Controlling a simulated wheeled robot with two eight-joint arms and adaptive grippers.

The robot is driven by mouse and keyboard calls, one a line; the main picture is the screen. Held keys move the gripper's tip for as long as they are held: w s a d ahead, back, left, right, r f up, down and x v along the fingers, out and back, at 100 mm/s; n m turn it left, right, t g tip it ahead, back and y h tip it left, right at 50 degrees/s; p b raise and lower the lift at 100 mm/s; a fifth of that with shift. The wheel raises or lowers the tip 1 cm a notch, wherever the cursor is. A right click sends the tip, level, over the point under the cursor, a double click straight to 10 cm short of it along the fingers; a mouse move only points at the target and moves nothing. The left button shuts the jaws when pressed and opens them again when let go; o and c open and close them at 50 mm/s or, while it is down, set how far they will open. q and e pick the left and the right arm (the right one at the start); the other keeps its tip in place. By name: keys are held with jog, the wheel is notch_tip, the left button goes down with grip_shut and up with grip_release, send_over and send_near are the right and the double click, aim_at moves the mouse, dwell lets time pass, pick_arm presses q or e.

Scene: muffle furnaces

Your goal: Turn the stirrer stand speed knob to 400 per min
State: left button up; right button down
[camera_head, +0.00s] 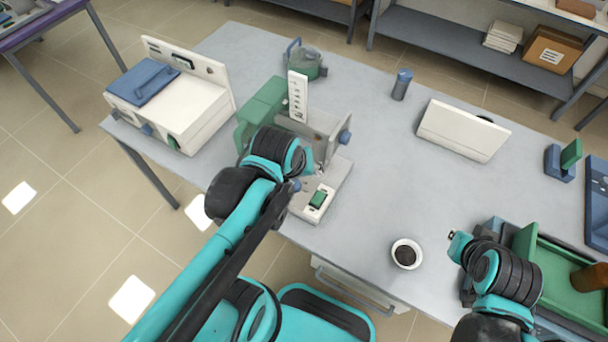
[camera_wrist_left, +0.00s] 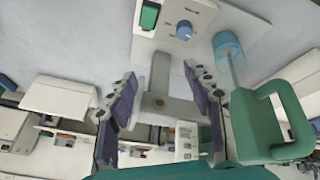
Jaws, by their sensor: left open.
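The stirrer stand has a white base (camera_head: 335,183), a green upper housing (camera_head: 262,102) and a green rocker switch (camera_head: 318,199). In the left wrist view the blue speed knob (camera_wrist_left: 184,30) sits on the white panel, right of the green switch (camera_wrist_left: 149,15). Scale marks surround the knob but are too small to read. My left gripper (camera_wrist_left: 160,75) is open and empty, its fingers spread on both sides below the knob in that view, apart from it. In the head view my left wrist hides part of the stand. My right gripper (camera_head: 455,237) is near the green tray; its fingers are unclear.
A white device with a blue lid (camera_head: 142,82) stands at the table's left end. A white cup with dark contents (camera_head: 406,254) stands near the front edge. A blue-grey cylinder (camera_head: 402,84) and a white slanted box (camera_head: 463,130) stand further back. The middle right tabletop is clear.

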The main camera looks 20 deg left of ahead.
pick_arm(q)
jog(key=n, duration=0.1)
jog(key=n+g, duration=0.5)
jog(key=n, duration=0.8)
send_over(296, 184)
notch_tip(296, 184, down, 8)
jog(key=shift+w+r, duration=0.1)
jog(key=shift+r, duration=0.1)
jog(key=shift+a+f, duration=0.1)
jog(key=shift+f, duration=0.5)
notch_tip(296, 184, down, 7)
jog(key=b, duration=0.3)
pick_arm(e)
jog(key=f, duration=0.1)
jog(key=w+f, duration=0.1)
jog(key=f, duration=0.1)
jog(key=shift+d+f, duration=0.1)
jog(key=shift+d, duration=0.1)
pick_arm(q)
jog(key=c, duration=1.2)
